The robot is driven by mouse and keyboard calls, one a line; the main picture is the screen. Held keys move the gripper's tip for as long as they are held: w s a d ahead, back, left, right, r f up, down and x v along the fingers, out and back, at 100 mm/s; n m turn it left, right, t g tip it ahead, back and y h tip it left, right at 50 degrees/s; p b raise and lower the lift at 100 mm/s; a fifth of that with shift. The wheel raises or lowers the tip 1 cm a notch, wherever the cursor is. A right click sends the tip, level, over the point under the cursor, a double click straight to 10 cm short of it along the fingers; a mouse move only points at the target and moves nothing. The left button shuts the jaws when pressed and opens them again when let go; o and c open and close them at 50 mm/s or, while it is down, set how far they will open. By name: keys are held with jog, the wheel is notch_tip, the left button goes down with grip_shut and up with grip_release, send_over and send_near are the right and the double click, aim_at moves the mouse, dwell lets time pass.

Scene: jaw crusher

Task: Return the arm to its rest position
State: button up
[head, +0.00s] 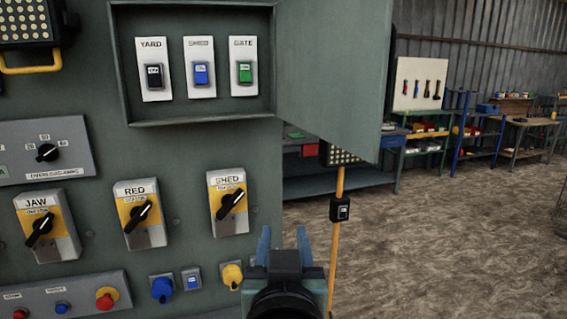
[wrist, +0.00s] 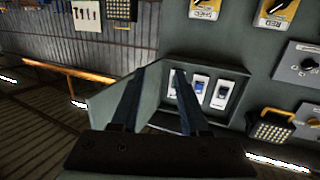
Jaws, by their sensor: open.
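My gripper (head: 284,236) is low in the head view, in front of the panel's right edge. Its two blue fingers point up and stand apart with nothing between them. In the wrist view my gripper (wrist: 161,70) is also open and empty. There the picture is turned over, and one finger overlaps the open switch box (wrist: 243,80). The box (head: 198,112) in the head view holds the YARD (head: 153,75), SHED (head: 201,73) and GATE (head: 243,71) switches. Its door (head: 335,70) is swung open to the right. Most of my arm is out of view.
Rotary knobs JAW (head: 45,228), RED (head: 139,216) and SHED (head: 228,202) stick out below the box. A yellow post (head: 338,185) with a small black switch stands right of the panel. Open brown floor (head: 440,240) lies right, with workbenches (head: 340,182) and shelves behind.

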jog(key=s+r+t+b, duration=0.1)
jog(key=s+r+t, duration=0.4)
jog(key=r, duration=0.6)
jog(key=s+r+t+b, duration=0.1)
jog(key=s+r+t, duration=0.4)
jog(key=s+r, duration=0.3)
notch_tip(320, 180, up, 4)
jog(key=shift+s+f+b, duration=0.1)
jog(key=shift+s+b, duration=0.1)
jog(key=shift+b, duration=0.15)
jog(key=shift+w, duration=0.1)
